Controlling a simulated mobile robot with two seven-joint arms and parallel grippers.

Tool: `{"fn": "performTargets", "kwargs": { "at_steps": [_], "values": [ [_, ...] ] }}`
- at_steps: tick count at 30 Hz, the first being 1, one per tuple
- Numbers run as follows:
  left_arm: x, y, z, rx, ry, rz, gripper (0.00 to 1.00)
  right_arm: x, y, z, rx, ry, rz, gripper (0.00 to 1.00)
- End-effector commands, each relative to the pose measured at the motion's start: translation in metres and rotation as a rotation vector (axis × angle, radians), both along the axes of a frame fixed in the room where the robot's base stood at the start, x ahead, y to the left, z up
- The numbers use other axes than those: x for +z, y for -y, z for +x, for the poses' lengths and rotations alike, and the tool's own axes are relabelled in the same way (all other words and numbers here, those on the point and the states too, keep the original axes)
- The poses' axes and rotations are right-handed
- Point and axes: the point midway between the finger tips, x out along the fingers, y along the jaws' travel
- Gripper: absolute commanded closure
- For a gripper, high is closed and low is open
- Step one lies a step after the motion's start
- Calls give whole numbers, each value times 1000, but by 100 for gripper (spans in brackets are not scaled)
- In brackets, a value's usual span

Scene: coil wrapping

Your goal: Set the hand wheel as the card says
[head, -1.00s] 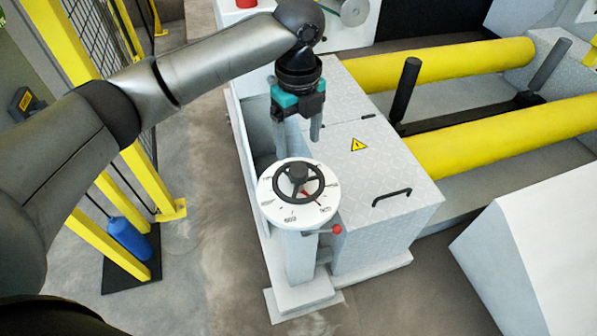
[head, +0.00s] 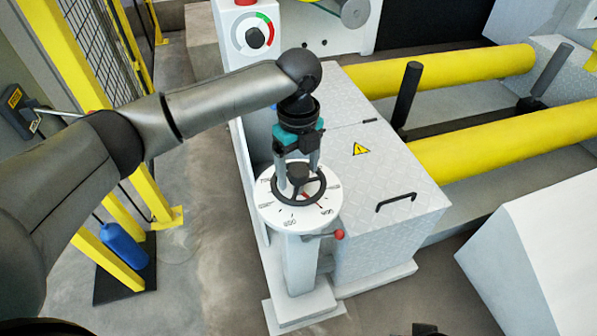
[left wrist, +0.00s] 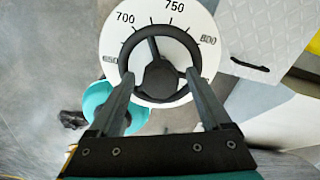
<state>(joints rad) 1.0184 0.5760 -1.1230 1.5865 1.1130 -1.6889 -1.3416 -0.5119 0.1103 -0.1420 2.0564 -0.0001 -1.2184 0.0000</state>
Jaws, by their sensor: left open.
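The black hand wheel (head: 319,195) sits on a round white dial (head: 269,208) on top of a pale post. A red pointer mark shows under the wheel. In the left wrist view the dial (left wrist: 126,32) reads 700, 750 and 800, with a blurred number at left. My left gripper (head: 298,172) points down over the wheel, fingers open. In the left wrist view the fingers lie on either side of the hub (left wrist: 159,79), their tips near the rim (left wrist: 149,31); I cannot tell whether they touch it. I cannot make out a card.
A red-knobbed lever (head: 339,234) sticks out below the dial. A grey tread-plate box (head: 365,215) with a black handle stands right of the post. Yellow rollers (head: 480,140) lie beyond it. A yellow fence (head: 120,258) stands at left. Open floor lies between fence and post.

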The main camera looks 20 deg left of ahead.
Motion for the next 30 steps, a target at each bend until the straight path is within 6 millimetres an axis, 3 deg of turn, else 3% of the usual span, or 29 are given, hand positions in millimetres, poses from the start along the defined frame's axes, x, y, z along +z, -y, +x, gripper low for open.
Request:
{"fn": "performTargets", "kwargs": {
  "at_steps": [12,30],
  "values": [
    [-3,0,0,-1,0,0,21,4,0,1,0,4,0,58],
    [-3,0,0,-1,-1,1,88,3,0,0,0,3,1,58]
  ]
}}
